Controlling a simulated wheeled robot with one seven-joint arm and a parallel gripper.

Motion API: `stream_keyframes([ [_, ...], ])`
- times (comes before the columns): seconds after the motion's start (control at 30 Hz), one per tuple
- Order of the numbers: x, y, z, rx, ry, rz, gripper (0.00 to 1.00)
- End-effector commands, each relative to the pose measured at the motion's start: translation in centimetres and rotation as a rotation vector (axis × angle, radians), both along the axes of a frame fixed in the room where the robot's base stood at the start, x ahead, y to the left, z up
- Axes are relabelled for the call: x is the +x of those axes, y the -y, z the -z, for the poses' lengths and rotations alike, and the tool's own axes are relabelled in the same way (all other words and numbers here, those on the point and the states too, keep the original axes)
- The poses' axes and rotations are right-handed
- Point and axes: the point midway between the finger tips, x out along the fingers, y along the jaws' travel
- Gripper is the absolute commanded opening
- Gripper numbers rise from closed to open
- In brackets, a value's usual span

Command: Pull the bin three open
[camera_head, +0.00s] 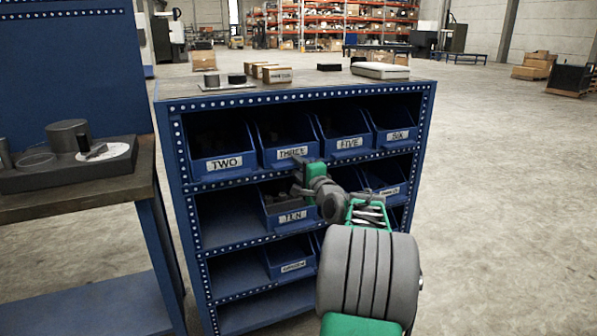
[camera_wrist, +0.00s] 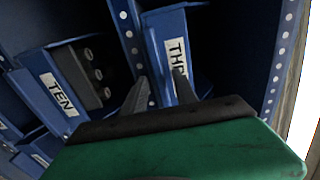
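Bin three is a blue bin with a white "THREE" label (camera_head: 292,152) on the top shelf, between bin two (camera_head: 225,163) and bin five (camera_head: 349,143). It sits level with its neighbours. My gripper (camera_head: 300,172) is at its lower front in the head view, partly covering the front. In the wrist view, the gripper's two dark fingers (camera_wrist: 162,92) are apart, at the front edge of bin three (camera_wrist: 165,50), with the right finger overlapping the label. Whether they touch the bin cannot be told.
The blue rack (camera_head: 190,215) holds bin six (camera_head: 397,135) at the top right and bin ten (camera_head: 290,216) below bin three. Small boxes and dark parts stand on the rack's top. A workbench (camera_head: 75,195) stands at left.

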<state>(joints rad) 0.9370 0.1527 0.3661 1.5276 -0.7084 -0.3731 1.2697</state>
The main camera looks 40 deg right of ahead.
Motion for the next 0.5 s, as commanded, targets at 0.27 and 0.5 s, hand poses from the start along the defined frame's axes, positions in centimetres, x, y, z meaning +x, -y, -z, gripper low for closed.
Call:
stream_keyframes([
  [0.27, 0.06, 0.0, -0.04, -0.001, 0.0, 0.0, 0.3],
  [0.5, 0.05, -0.01, -0.04, -0.001, 0.0, 0.0, 0.1],
])
